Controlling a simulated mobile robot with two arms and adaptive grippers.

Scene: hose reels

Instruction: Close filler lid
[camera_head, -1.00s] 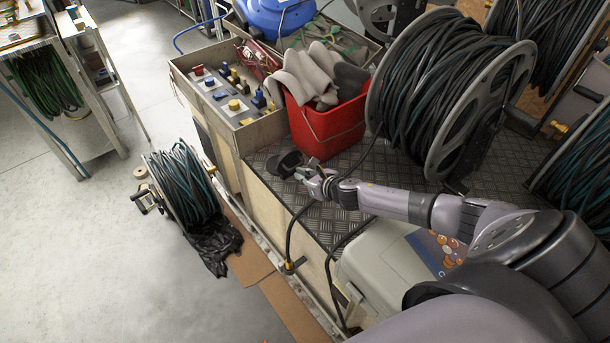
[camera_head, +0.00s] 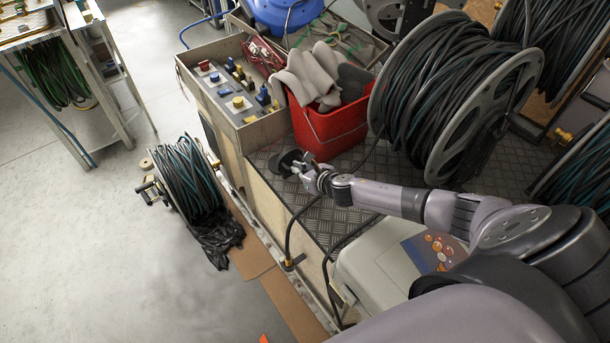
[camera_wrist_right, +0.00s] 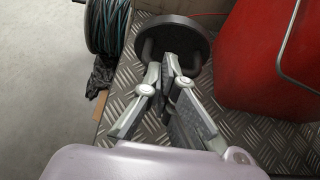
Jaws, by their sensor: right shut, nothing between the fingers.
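A dark round lid (camera_head: 287,162) is at the left edge of the tread-plate deck, left of the red bucket. It shows in the right wrist view as a black disc (camera_wrist_right: 187,30) with dark looped parts on its near side. I take it for the filler lid; the opening under it is hidden. My right gripper (camera_head: 307,171) is beside the lid, on its near right side. In the wrist view its fingertips (camera_wrist_right: 169,65) come together at the disc's near edge, shut with nothing between them. I cannot tell whether they touch the lid. My left gripper is not in view.
The red bucket (camera_head: 329,125) with grey gloves stands close behind the lid. A large hose reel (camera_head: 455,90) is to the right. A box with switches (camera_head: 235,85) is at the back left. Bare tread plate (camera_head: 295,195) lies near the lid.

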